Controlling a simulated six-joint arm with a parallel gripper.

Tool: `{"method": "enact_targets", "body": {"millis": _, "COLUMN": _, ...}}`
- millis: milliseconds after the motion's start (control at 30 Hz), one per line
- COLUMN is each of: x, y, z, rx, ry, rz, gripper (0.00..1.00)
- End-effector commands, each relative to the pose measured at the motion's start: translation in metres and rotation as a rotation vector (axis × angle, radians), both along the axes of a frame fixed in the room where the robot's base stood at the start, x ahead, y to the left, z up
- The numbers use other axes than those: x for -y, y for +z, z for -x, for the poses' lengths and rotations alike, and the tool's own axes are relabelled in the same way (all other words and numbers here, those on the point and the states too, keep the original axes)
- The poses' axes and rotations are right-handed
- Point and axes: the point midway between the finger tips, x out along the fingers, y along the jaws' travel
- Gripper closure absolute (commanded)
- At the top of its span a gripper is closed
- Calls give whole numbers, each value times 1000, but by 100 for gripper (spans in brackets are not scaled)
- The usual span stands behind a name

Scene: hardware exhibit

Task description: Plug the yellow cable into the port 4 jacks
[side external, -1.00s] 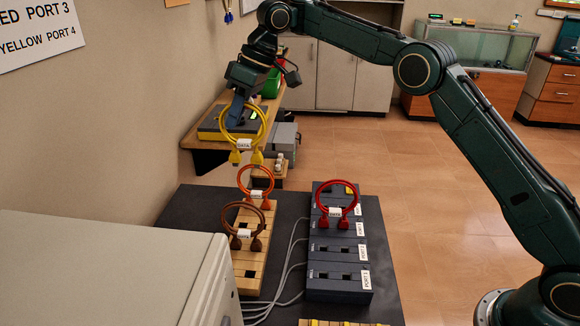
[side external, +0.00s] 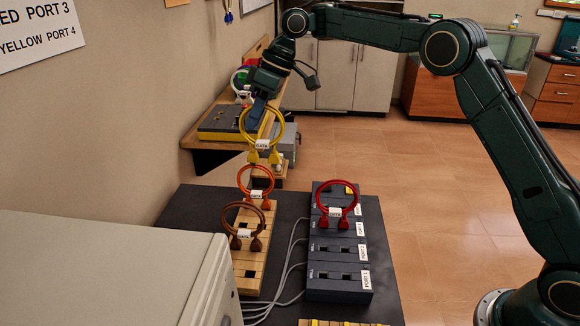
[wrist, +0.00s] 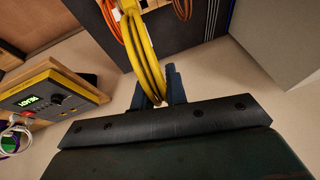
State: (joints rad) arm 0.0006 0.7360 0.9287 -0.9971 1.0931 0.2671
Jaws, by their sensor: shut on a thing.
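My gripper (side external: 262,110) is shut on the top of the yellow cable loop (side external: 278,125), which hangs upright with its two plugs pointing down and a white DATA tag between them. In the wrist view the yellow cable (wrist: 148,60) passes between my fingers (wrist: 160,92). It hangs in the air beyond the far end of the wooden rack. The dark port block (side external: 325,296) stands on the black table, with white port labels on its right side. A red cable (side external: 320,205) is plugged in towards its far end. The farthest row, behind the red cable, is partly hidden.
An orange cable (side external: 243,178) and a brown cable (side external: 226,222) stand in the wooden rack (side external: 246,268) left of the port block. Grey leads (side external: 288,268) run between rack and block. A yellow-and-black tester (side external: 215,124) sits on a side shelf. A grey cabinet (side external: 110,270) fills the front left.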

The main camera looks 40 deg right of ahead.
Motion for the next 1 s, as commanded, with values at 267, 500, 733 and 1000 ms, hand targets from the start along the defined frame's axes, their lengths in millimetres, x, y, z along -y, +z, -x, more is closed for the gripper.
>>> {"method": "enact_targets", "body": {"millis": 267, "x": 52, "y": -20, "z": 15, "rx": -1, "ry": 0, "rz": 1, "gripper": 100}}
{"method": "enact_targets", "body": {"millis": 500, "x": 96, "y": -42, "z": 38, "rx": 2, "ry": 0, "rz": 2, "gripper": 100}}
{"method": "enact_targets", "body": {"millis": 733, "x": 133, "y": -63, "z": 66, "rx": 5, "ry": 4, "rz": 3, "gripper": 100}}
{"method": "enact_targets", "body": {"millis": 1000, "x": 154, "y": -77, "z": 88, "rx": 6, "ry": 11, "rz": 4, "gripper": 100}}
